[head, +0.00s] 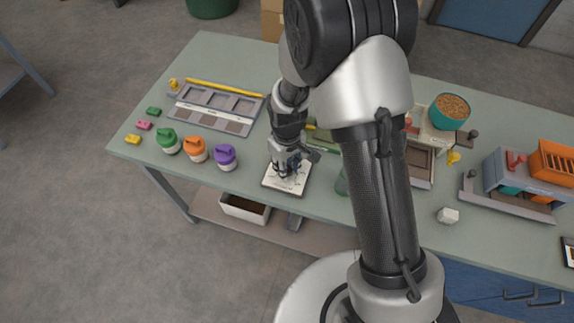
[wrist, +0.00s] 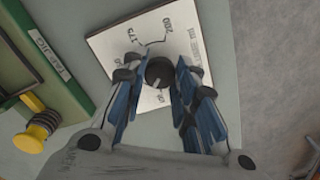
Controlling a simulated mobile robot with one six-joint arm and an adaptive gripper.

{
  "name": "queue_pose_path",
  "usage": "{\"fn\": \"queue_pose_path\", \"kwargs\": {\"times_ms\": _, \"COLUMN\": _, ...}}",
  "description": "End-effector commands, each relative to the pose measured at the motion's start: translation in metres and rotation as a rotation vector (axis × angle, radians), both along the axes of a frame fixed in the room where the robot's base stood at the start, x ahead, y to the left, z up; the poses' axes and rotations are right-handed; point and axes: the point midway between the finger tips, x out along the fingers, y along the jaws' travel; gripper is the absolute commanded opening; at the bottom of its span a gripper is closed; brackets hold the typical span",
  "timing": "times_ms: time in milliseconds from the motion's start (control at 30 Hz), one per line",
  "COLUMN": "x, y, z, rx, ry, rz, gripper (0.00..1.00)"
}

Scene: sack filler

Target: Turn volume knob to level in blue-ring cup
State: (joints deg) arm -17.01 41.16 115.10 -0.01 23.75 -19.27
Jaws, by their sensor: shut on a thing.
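The volume knob (wrist: 160,72) is a dark round knob with a pale pointer mark. It sits on a white square dial plate (wrist: 118,44) with printed markings, partly hidden by my fingers. In the head view the dial plate (head: 272,183) lies near the table's front edge. My gripper (wrist: 158,78) is shut on the knob from above, with blue finger pads on both sides. In the head view my gripper (head: 287,170) covers the knob. The pointer slants toward the lower right in the wrist view. I cannot make out a blue-ring cup; my arm hides part of the table.
A green labelled jig (wrist: 50,70) with a yellow knob (wrist: 36,130) is beside the plate. Green (head: 168,141), orange (head: 195,149) and purple (head: 226,157) lidded jars stand left. A grey tray (head: 186,118) lies behind them. A teal bowl (head: 449,121) stands right.

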Motion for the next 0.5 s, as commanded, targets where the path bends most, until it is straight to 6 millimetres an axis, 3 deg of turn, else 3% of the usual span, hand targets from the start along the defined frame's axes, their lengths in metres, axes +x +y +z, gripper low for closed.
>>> {"fn": "queue_pose_path", "kwargs": {"times_ms": 500, "x": -0.0002, "y": -0.0001, "z": -0.0002, "rx": 0.0, "ry": 0.0, "rz": -0.491, "gripper": 0.03}}
